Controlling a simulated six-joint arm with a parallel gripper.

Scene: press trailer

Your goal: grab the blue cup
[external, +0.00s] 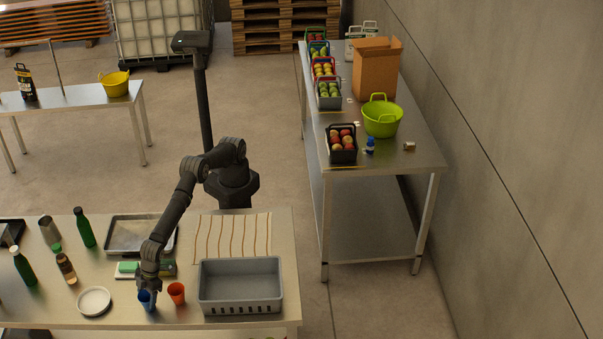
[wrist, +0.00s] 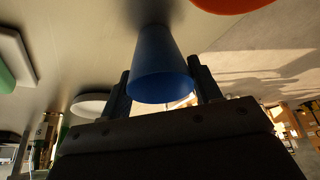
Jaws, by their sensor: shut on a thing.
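The blue cup (external: 147,300) stands on the near table, left of the orange cup (external: 176,292). In the wrist view the blue cup (wrist: 160,66) sits between the two fingers of my gripper (wrist: 162,88), one on each side. My gripper (external: 148,287) is low over the table and shut on the blue cup. In the external view my gripper hides part of the cup. The orange cup (wrist: 232,4) is cut off at the top edge of the wrist view.
A grey crate (external: 240,308) stands right of the cups. A white plate (external: 94,301) lies to the left, with several bottles (external: 85,230) beyond it. A board with a green-and-white item (external: 128,268) and a metal tray (external: 122,240) lie behind my gripper. A striped cloth (external: 231,236) lies behind the crate.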

